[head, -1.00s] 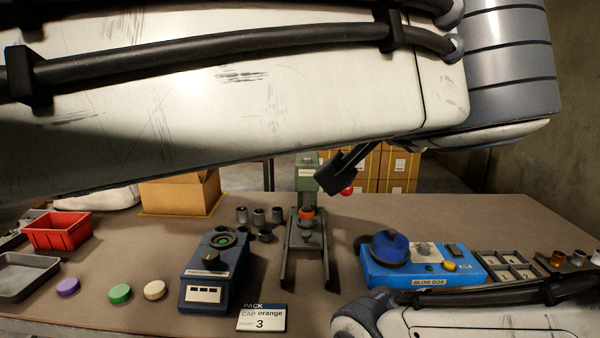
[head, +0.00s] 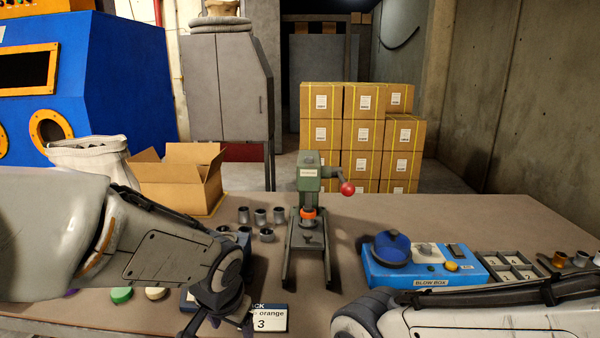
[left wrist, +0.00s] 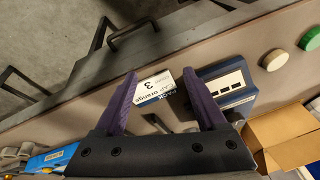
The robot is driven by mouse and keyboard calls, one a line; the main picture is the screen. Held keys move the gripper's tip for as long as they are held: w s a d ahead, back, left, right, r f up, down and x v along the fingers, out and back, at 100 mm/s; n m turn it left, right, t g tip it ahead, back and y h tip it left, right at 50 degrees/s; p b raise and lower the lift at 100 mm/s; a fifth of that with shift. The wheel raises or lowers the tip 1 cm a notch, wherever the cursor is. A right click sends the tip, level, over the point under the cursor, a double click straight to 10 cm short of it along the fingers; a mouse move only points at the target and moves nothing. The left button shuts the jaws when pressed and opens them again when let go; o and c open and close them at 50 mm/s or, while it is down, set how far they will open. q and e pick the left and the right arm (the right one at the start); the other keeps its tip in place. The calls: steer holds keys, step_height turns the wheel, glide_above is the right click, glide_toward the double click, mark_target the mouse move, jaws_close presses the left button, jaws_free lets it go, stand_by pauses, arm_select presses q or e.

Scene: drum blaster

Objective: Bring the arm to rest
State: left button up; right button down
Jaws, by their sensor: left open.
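My left arm reaches in from the left in the head view, bent down over the front left of the bench. My left gripper (head: 220,320) is open and points down near the bench's front edge, just left of the pack card (head: 272,318). In the left wrist view the purple fingers (left wrist: 160,76) are spread with nothing held, and the card (left wrist: 158,84) shows between them. My right forearm lies across the lower right of the head view; its gripper is out of view.
A green press (head: 309,185) with an orange ring stands mid-bench. A blue blow box (head: 420,262) is to the right. An open carton (head: 178,180) stands behind my left arm. The blue device (left wrist: 227,85) and a green cap (left wrist: 310,40) show in the wrist view.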

arm_select(q)
steer(key=s+a+f+n+g, duration=0.1)
steer(key=s+a+f+n, duration=0.3)
steer(key=s+a+f, duration=0.15)
steer(key=s+d+f+m+g+h+b, duration=0.25)
steer(key=s+d+f+m+b, duration=0.45)
steer(key=s+d+f+b, duration=1.05)
steer(key=w+a+r+p, duration=0.2)
steer(key=r+p, duration=1.5)
steer(key=r, duration=0.3)
steer(key=w+a+r+p, duration=0.2)
steer(key=r+p, duration=1.6)
steer(key=r, duration=0.2)
steer(key=shift+r+y, duration=0.3)
steer(key=shift+y, duration=0.15)
steer(key=shift+w+a, duration=0.1)
steer(key=shift+c, duration=0.3)
